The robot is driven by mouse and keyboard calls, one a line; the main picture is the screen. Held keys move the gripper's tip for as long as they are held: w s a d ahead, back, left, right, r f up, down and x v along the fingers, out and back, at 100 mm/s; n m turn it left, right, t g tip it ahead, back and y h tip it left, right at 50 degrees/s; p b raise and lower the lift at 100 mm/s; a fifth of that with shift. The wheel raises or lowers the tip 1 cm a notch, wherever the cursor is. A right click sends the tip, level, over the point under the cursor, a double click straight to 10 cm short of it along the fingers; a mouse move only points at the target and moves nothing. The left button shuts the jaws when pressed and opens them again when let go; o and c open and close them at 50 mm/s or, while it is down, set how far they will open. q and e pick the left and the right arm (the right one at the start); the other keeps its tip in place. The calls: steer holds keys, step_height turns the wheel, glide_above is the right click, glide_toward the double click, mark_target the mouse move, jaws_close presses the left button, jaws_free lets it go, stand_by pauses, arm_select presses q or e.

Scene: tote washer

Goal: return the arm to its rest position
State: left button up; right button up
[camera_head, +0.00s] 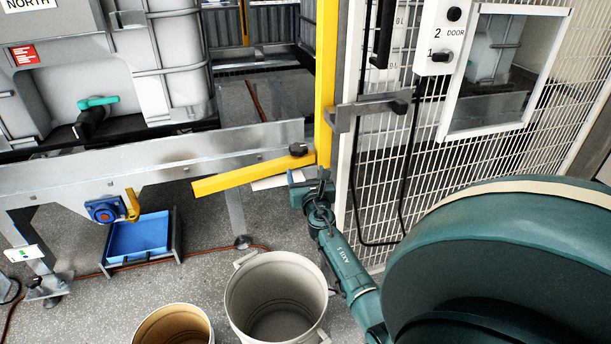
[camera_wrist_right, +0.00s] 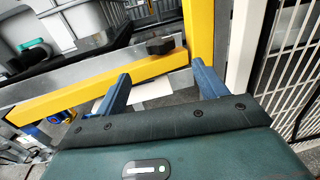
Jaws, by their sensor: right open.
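My right gripper (camera_head: 312,188) is at the end of my teal right arm, just below the black knob of the yellow bar and beside the yellow post. In the right wrist view the right gripper (camera_wrist_right: 162,77) shows two blue fingers spread apart with nothing between them. The yellow bar (camera_head: 240,177) and its black knob (camera_head: 298,149) lie just beyond the fingertips. The yellow bar (camera_wrist_right: 85,93) and black knob (camera_wrist_right: 160,45) also show in the right wrist view. I cannot tell if a finger touches them. My left gripper is not in view.
The yellow post (camera_head: 327,80) and mesh fence (camera_head: 390,160) with a grey door handle (camera_head: 370,109) stand close to my right arm. A grey bin (camera_head: 240,300) and a tan bin (camera_head: 150,325) stand on the floor below. A blue tray (camera_head: 138,236) sits under the metal frame.

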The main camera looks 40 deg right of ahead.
stand_by(0.5)
arm_select(q)
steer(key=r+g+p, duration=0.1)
steer(key=p, duration=0.4)
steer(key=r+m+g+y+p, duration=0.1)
steer(key=p, duration=0.5)
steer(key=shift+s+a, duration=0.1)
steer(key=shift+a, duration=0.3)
arm_select(e)
steer(key=s+a+m+g+y, duration=0.1)
steer(key=s+a+m+y, duration=0.3)
steer(key=s+a+m, duration=0.4)
steer(key=s+a+m+g+y, duration=0.1)
steer(key=s+a+m+y, duration=0.4)
steer(key=a, duration=1.2)
steer(key=s+a+m+g+y, duration=0.2)
steer(key=s+a+m+y, duration=0.2)
steer(key=s+a+m, duration=0.8)
steer(key=shift+a+f+m+y, duration=0.3)
steer(key=shift+a+m+y, duration=0.15)
steer(key=shift+a, duration=0.35)
